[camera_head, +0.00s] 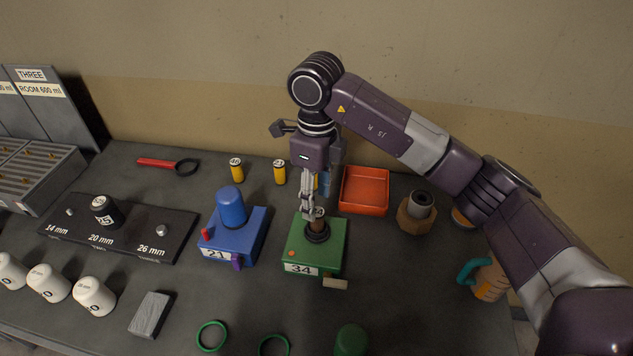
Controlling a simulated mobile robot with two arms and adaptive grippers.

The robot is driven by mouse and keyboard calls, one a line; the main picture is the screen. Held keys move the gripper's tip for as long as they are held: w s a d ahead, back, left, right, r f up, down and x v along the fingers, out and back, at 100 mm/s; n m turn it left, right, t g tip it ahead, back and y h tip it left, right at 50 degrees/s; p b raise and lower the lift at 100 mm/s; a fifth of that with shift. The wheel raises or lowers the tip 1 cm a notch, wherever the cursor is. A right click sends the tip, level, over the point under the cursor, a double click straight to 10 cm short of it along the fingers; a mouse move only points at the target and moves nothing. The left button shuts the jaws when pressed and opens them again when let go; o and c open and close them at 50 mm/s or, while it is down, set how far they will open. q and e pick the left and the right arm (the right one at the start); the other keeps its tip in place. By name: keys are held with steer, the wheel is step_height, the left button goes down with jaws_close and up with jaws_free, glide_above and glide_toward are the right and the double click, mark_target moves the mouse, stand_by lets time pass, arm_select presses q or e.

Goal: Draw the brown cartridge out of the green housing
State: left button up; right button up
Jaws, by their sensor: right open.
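The green housing (327,240), labelled 34, stands on the dark table right of the middle. My left gripper is not in view.
A blue housing (232,238) labelled 21 stands to the left. An orange tray (364,191) lies behind to the right, beside a brown hexagonal piece (416,214). Green rings (211,336) and a green cap (351,341) lie in front. Bare table shows at the front right.

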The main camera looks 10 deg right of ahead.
mark_target(317, 212)
step_height(317, 212, down, 5)
steer(key=shift+s+r+p, duration=0.1)
steer(key=shift+s+p, duration=0.05)
steer(key=shift+p, duration=0.7)
steer(key=shift+f, duration=0.65)
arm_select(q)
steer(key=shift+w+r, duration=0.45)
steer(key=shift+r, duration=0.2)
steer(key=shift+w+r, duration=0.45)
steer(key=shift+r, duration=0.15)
arm_select(e)
steer(key=c, duration=0.4)
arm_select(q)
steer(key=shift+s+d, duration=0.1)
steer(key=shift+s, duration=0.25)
arm_select(e)
steer(key=shift+r, duration=0.1)
jaws_close()
